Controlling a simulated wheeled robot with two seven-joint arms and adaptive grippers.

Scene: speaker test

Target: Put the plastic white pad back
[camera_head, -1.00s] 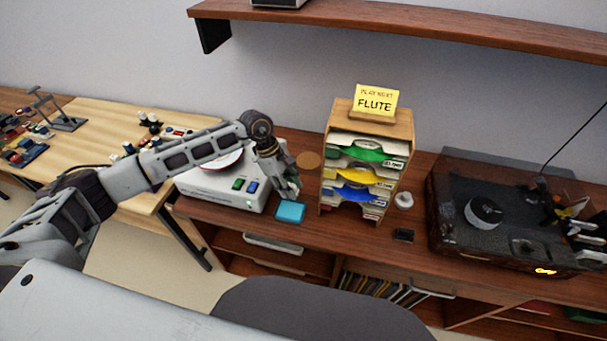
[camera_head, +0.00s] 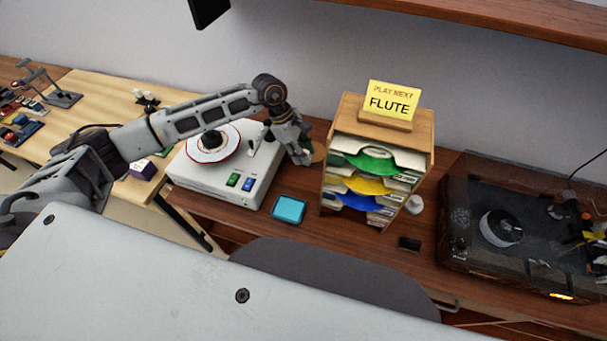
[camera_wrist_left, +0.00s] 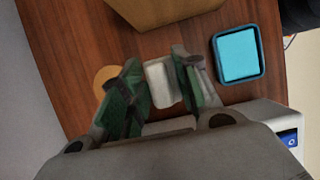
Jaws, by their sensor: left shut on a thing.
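The white pad (camera_wrist_left: 162,84) is a small pale block between the green-lined fingers of my left gripper (camera_wrist_left: 160,88) in the left wrist view. The fingers are shut on it. In the head view my left gripper (camera_head: 303,157) points down over the brown table, between the white player and the wooden rack. The pad cannot be made out clearly there. A round tan disc (camera_wrist_left: 104,80) lies on the table beside the gripper, partly hidden by a finger. A cyan pad in a dark blue frame (camera_wrist_left: 238,54) lies on the other side. My right gripper is not in view.
The wooden rack (camera_head: 342,119) with colored-label records stands close right of the gripper. The white player (camera_head: 208,187) with a disc on top stands left. A small white round thing (camera_head: 414,204), a black block (camera_head: 409,244) and a dark turntable (camera_head: 475,190) are farther right.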

